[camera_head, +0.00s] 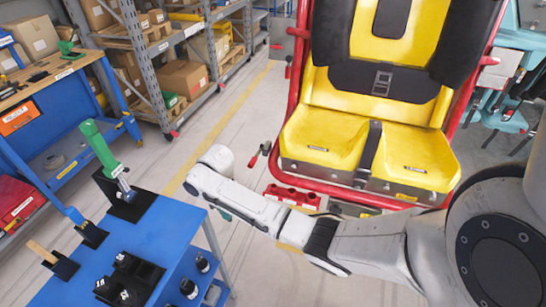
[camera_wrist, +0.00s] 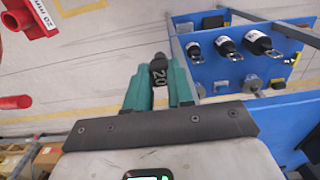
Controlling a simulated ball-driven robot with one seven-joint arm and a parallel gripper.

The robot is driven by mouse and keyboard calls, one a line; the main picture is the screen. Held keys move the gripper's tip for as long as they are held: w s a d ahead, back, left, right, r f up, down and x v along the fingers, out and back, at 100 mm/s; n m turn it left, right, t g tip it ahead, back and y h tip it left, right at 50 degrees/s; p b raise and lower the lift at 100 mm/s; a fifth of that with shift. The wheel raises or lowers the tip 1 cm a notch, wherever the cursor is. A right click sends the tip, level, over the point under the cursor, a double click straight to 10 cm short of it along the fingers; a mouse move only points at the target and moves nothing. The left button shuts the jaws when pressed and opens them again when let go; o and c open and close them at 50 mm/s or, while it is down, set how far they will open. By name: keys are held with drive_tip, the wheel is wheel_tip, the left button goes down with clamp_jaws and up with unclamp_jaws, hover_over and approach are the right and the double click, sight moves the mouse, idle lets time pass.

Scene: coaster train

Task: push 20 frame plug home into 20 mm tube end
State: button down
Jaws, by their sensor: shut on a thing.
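My gripper (camera_wrist: 159,64) has green fingers shut on a black frame plug (camera_wrist: 159,76) marked 20. The plug sits between the fingertips in the wrist view, clear of any tube. A red tube part (camera_wrist: 14,17) with a "20 mm" label shows at the upper left there, apart from the plug. A second red round end (camera_wrist: 14,102) shows below it at the left edge. I cannot tell whether either opening is the labelled one. In the head view my gripper is mostly hidden under my wrist; only a bit of green (camera_head: 225,214) shows.
A yellow double seat (camera_head: 370,140) in a red tube frame (camera_head: 460,105) stands ahead. A blue cart (camera_head: 165,238) at the left holds a green-handled tool (camera_head: 102,152) and black parts (camera_head: 128,278). Shelves stand behind.

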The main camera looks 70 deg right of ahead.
drive_tip(key=s+d, duration=0.3)
drive_tip(key=d, duration=0.7)
drive_tip(key=s+d+r, duration=0.1)
drive_tip(key=s+d, duration=0.3)
drive_tip(key=d, duration=0.5)
drive_tip(key=shift+s+d+r+b, duration=0.15)
drive_tip(key=shift+d+r+b, duration=0.1)
drive_tip(key=shift+d+b, duration=0.15)
drive_tip(key=shift+f+b, duration=1.45)
drive_tip(key=shift+f, duration=1.2)
idle(0.6)
drive_tip(key=c, duration=0.9)
unclamp_jaws()
drive_tip(key=shift+r, duration=0.1)
drive_tip(key=shift+c, duration=0.2)
drive_tip(key=shift+o, duration=0.6)
drive_tip(key=shift+r, duration=0.15)
